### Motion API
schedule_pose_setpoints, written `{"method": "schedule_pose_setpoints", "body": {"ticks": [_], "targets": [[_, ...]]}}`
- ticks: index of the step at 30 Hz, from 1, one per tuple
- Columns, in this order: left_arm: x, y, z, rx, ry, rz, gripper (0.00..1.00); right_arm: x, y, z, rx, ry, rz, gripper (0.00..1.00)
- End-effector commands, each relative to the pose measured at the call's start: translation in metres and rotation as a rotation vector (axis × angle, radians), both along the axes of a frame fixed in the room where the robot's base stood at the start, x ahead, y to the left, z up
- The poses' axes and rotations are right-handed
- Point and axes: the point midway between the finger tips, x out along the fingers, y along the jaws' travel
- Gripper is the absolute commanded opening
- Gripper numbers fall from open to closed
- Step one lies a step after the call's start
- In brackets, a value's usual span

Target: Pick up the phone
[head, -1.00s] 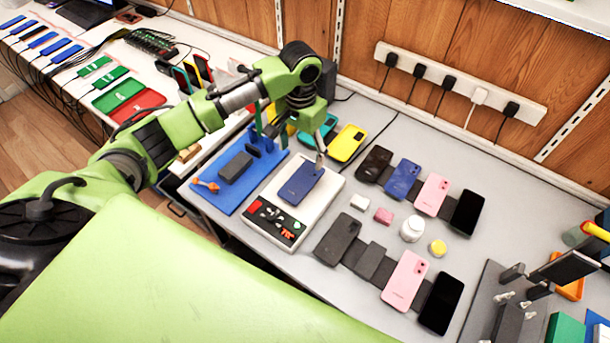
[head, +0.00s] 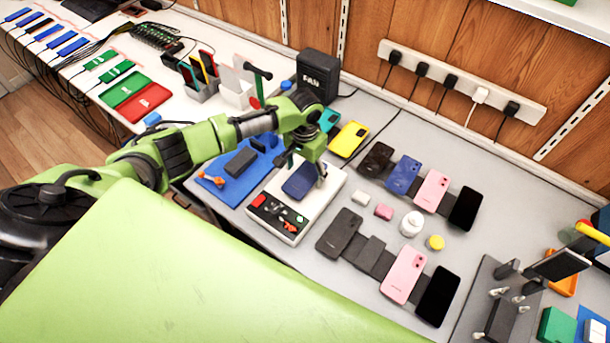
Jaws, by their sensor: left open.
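A dark blue phone (head: 298,184) lies on a white tray (head: 331,187) in the middle of the head view. My left gripper (head: 306,172) is over the phone's upper part, its fingers pointing down, and is open. The gripper hides the phone's far end. I cannot tell whether the fingers touch it. My right gripper is not in view.
A blue mat (head: 228,187) with a grey block lies left of the tray. Several phones on dark stands, among them a pink phone (head: 403,274), lie to the right. A white jar (head: 411,224) stands between them. A yellow case (head: 348,139) lies behind.

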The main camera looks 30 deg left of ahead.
Motion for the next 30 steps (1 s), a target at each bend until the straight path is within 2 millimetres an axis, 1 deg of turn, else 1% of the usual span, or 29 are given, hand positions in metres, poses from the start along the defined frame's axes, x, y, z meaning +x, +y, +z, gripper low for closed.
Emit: {"method": "schedule_pose_setpoints", "body": {"ticks": [2, 5, 6, 7, 8, 17, 22, 26, 29, 30], "targets": [[0.0, 0.0, 0.0, 0.0, 0.0, 0.0, 0.68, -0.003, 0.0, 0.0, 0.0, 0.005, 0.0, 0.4], [0.0, 0.0, 0.0, -0.001, 0.0, 0.0, 0.45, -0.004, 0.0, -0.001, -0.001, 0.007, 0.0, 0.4], [0.0, 0.0, 0.0, -0.001, 0.0, 0.0, 0.34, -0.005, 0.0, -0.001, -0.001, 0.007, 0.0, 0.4], [0.0, 0.0, 0.0, -0.001, 0.0, 0.0, 0.27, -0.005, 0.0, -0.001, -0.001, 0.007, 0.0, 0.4], [0.0, 0.0, 0.0, 0.0, 0.0, 0.0, 0.24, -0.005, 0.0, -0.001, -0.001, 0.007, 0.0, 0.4], [0.0, 0.0, 0.001, -0.001, -0.001, 0.001, 0.24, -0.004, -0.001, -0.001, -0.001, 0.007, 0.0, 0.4], [0.001, 0.0, 0.006, -0.001, -0.002, 0.001, 0.24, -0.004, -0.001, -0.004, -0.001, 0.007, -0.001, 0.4], [0.001, 0.0, 0.017, -0.002, -0.003, 0.0, 0.24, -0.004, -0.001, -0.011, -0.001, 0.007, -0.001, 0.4], [0.001, -0.001, 0.031, -0.003, -0.005, -0.001, 0.24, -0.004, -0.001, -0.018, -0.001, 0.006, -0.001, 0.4], [-0.003, -0.005, 0.037, -0.003, -0.002, -0.002, 0.24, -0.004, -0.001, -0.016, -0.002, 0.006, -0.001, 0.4]]}}
